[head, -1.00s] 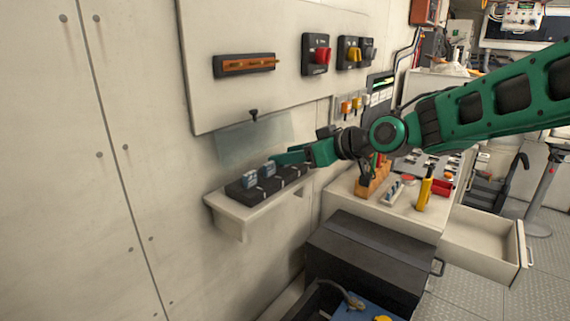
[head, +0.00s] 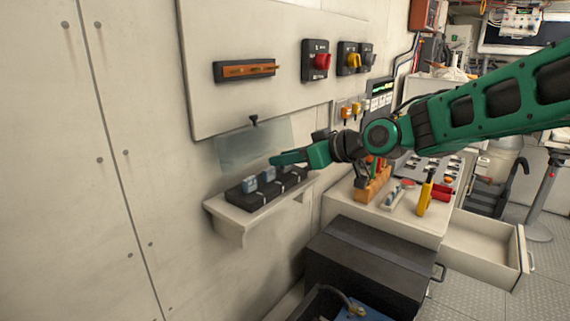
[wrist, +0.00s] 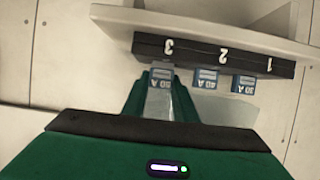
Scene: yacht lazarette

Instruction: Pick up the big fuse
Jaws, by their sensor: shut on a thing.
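A black fuse block (head: 262,198) lies on the wall shelf; in the wrist view its slots are numbered 3, 2 and 1 (wrist: 215,54). Blue-and-white fuses (head: 249,184) stand along it. In the wrist view, my gripper (wrist: 160,92) is shut on the fuse at slot 3 (wrist: 160,77), one finger on each side. The fuses at slot 2 (wrist: 206,77) and slot 1 (wrist: 243,84) are outside the fingers. I cannot tell whether the held fuse is clear of its slot.
The shelf (head: 228,217) juts from the wall below a translucent sheet (head: 235,150) and a panel with red and yellow switches. To the right are a cabinet top with tools, an open drawer (head: 485,245) and a dark box (head: 350,265) below.

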